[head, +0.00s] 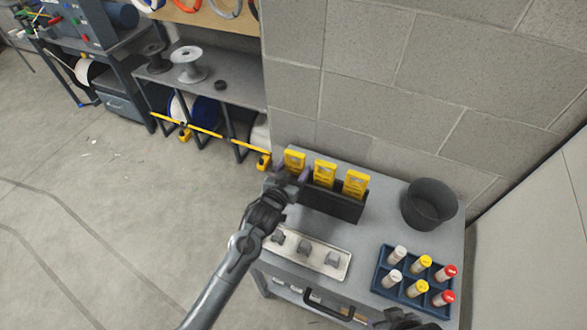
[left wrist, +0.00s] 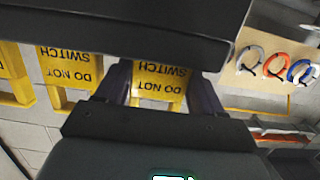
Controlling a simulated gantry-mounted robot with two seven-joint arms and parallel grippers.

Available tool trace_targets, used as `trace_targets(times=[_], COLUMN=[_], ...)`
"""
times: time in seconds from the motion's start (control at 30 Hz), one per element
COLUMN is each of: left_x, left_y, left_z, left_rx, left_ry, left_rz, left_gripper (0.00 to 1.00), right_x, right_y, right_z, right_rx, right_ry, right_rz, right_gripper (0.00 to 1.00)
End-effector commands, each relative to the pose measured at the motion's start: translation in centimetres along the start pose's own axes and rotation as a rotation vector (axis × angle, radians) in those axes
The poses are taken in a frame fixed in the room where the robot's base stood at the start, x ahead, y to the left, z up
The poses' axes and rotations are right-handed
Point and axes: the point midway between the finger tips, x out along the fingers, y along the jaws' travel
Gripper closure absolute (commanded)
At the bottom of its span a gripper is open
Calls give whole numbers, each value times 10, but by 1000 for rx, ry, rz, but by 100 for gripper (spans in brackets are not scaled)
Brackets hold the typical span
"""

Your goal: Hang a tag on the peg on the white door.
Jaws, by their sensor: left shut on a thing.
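Three yellow tags stand in a row in a black holder (head: 333,203) on the grey cart: a left tag (head: 294,159), a middle tag (head: 325,173) and a right tag (head: 355,184). My left gripper (head: 289,176) is shut on the left tag, at the holder's left end. In the left wrist view this tag (left wrist: 158,80), printed "DO NOT SWITCH", sits between the two fingers. A pale, plain panel (head: 535,235), perhaps the white door, stands at the right; no peg shows. A dark part at the bottom edge may be my right gripper (head: 398,320); its fingers cannot be made out.
The cart (head: 375,235) also bears a dark round bin (head: 430,204), a blue rack (head: 402,288) of several capped tubes and a pale tray (head: 305,254) with grey blocks. A block wall stands close behind. Open floor lies left.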

Motion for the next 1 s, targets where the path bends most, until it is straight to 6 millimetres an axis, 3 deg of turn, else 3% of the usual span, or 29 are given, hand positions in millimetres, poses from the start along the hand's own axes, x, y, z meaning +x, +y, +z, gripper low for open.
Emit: trace_targets(times=[0.47,1.0], left_x=[-1,-5], left_y=[0,0], left_z=[-3,-34], left_rx=[0,0], left_ry=[0,1], left_rz=[0,0], left_gripper=[62,62], right_x=[-3,-31], right_y=[-1,2], right_z=[-1,-10], right_rx=[6,-4], right_ry=[1,-1], right_rz=[-4,3], right_gripper=[47,47])
